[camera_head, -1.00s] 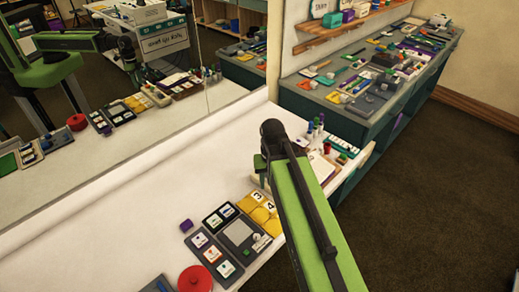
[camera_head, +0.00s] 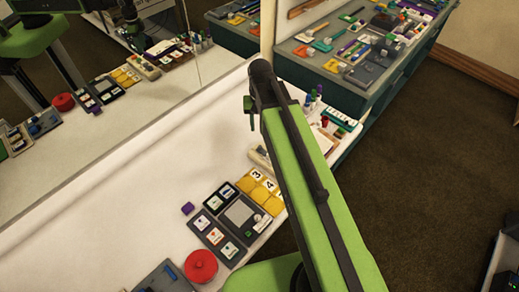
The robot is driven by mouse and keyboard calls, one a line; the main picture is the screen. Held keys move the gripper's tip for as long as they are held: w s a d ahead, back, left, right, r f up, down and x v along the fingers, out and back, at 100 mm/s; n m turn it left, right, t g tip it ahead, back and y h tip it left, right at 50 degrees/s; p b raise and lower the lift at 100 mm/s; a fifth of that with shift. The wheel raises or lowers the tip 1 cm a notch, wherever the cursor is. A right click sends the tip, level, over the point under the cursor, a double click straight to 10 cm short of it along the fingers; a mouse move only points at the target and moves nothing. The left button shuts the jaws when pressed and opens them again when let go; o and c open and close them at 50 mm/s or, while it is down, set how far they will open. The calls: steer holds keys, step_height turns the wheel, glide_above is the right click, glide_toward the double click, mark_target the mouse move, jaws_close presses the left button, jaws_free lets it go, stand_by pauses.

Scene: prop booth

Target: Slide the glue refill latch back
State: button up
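I cannot make out a glue refill latch in this view. My gripper (camera_head: 250,112) is at the end of my green arm, above the white table. It is seen from behind and small, so I cannot tell whether its fingers are open or shut, and no held thing shows. A pale, long device (camera_head: 260,158) lies on the table below it, partly hidden by my arm. A grey device with a light square panel (camera_head: 240,213) lies nearer, left of my arm.
A red round container (camera_head: 201,266), a purple block (camera_head: 188,208), card trays (camera_head: 214,234) and yellow number tiles (camera_head: 262,190) crowd the near table. Marker pens (camera_head: 312,101) stand behind my arm. A mirror runs along the left. The table's middle-left is clear.

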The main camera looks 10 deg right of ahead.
mark_target(260, 146)
step_height(260, 146, down, 12)
steer(key=b, duration=1)
steer(key=shift+f+b, duration=0.15)
steer(key=shift+b, duration=0.15)
steer(key=shift+c, duration=0.4)
jaws_close()
